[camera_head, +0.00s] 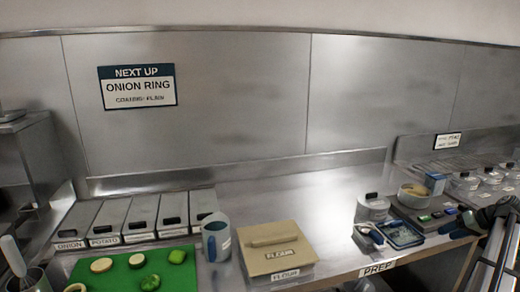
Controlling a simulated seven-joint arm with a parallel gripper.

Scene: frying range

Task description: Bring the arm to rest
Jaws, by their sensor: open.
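The steel counter (320,205) runs across the view in front of a steel back wall.
A lidded flour box (275,238), a blue mug (215,240), and a green board (120,275) with cut vegetables fill the front left. Labelled bins (143,215) stand behind. A blue tray (402,235) and a lidded tin (372,208) stand at right. The counter's middle back is clear.

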